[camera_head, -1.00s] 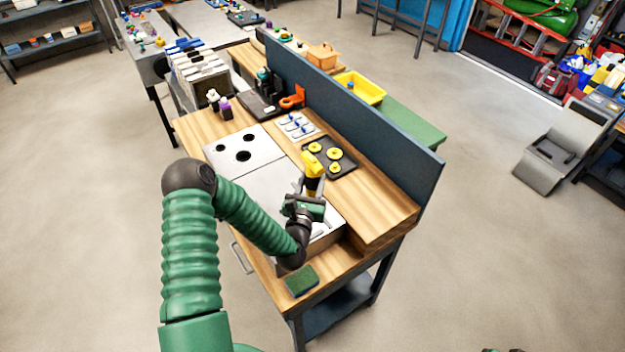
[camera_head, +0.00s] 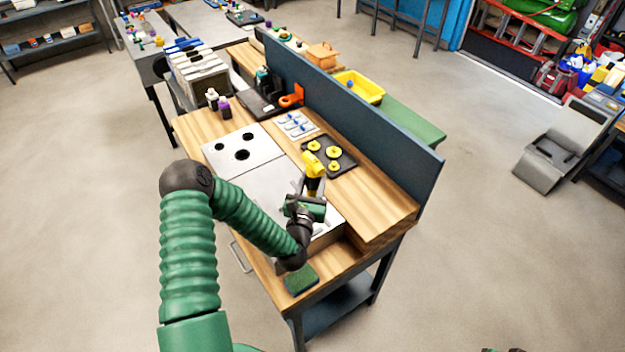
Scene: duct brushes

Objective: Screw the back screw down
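My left gripper (camera_head: 304,196) is over the right part of the metal box (camera_head: 265,190) on the wooden workbench (camera_head: 375,205). A yellow and black power screwdriver (camera_head: 313,167) stands upright at the gripper, and the fingers appear closed around its lower part. The tool's tip and the back screw are hidden or too small to make out. My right gripper (camera_head: 502,350) shows only as a dark sliver at the bottom edge.
A dark tray with yellow discs (camera_head: 334,152) and a light tray with blue parts (camera_head: 296,125) lie behind the box. A blue-grey panel (camera_head: 350,120) borders the bench's back. A green sponge (camera_head: 301,279) lies at the front corner.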

